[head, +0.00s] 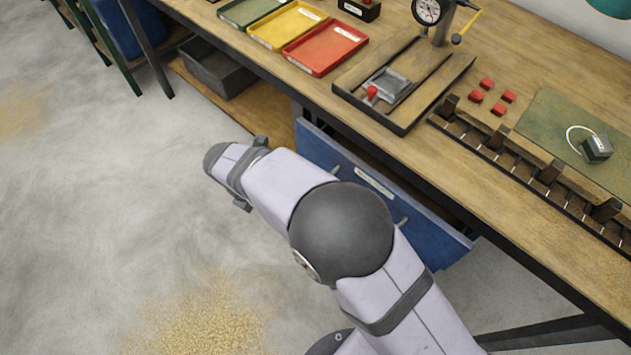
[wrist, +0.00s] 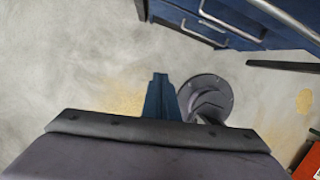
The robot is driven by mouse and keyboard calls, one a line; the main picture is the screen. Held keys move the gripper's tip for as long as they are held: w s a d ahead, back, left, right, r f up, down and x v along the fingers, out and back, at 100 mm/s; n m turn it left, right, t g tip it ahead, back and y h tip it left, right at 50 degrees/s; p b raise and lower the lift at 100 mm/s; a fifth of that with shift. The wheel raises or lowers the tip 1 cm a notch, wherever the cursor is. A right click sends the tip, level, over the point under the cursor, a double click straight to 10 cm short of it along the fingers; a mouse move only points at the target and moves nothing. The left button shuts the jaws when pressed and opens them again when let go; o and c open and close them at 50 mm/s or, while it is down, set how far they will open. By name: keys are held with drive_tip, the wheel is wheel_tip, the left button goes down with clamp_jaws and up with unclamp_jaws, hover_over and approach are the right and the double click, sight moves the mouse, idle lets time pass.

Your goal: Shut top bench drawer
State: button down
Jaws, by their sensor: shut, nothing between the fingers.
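The top bench drawer (head: 375,190) has a blue front with a pale label. In the head view it stands out from under the bench top, with a dark gap behind its right part, so it is open. My arm covers the front's lower middle and most of its handle. In the wrist view, blue drawer fronts (wrist: 232,38) with metal bar handles show at the top right. My gripper (wrist: 160,80) is shut and empty in the wrist view, over bare floor and apart from the drawer fronts. Its fingers cannot be made out in the head view.
The wooden bench top (head: 540,65) carries green, yellow and red (head: 326,47) trays, a dial gauge (head: 428,10) fixture, small red blocks and a slotted rack (head: 540,168). A grey bin (head: 215,68) sits on the low shelf. The floor left of my arm is clear except for shavings (head: 205,318).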

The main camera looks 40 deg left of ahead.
sight(326, 164)
drive_tip(key=s+d+f+n+t+b, duration=0.1)
drive_tip(key=s+f+n+b, duration=0.15)
drive_tip(key=f+b, duration=0.35)
drive_tip(key=s+f+n+t+b, duration=0.1)
drive_tip(key=s+f+b, duration=0.25)
drive_tip(key=f, duration=0.45)
drive_tip(key=s+d+f+n+t+b, duration=0.1)
drive_tip(key=s+f+n+t+b, duration=0.1)
drive_tip(key=s+f+b, duration=0.45)
drive_tip(key=w+r+m+t+p, duration=0.2)
drive_tip(key=w+r+m+t, duration=0.6)
drive_tip(key=r, duration=1.1)
drive_tip(key=w+t, duration=0.3)
drive_tip(key=w, duration=0.2)
drive_tip(key=shift+a, duration=0.35)
drive_tip(key=shift+w, duration=0.2)
drive_tip(key=w, duration=1.3)
drive_tip(key=shift+w, duration=0.4)
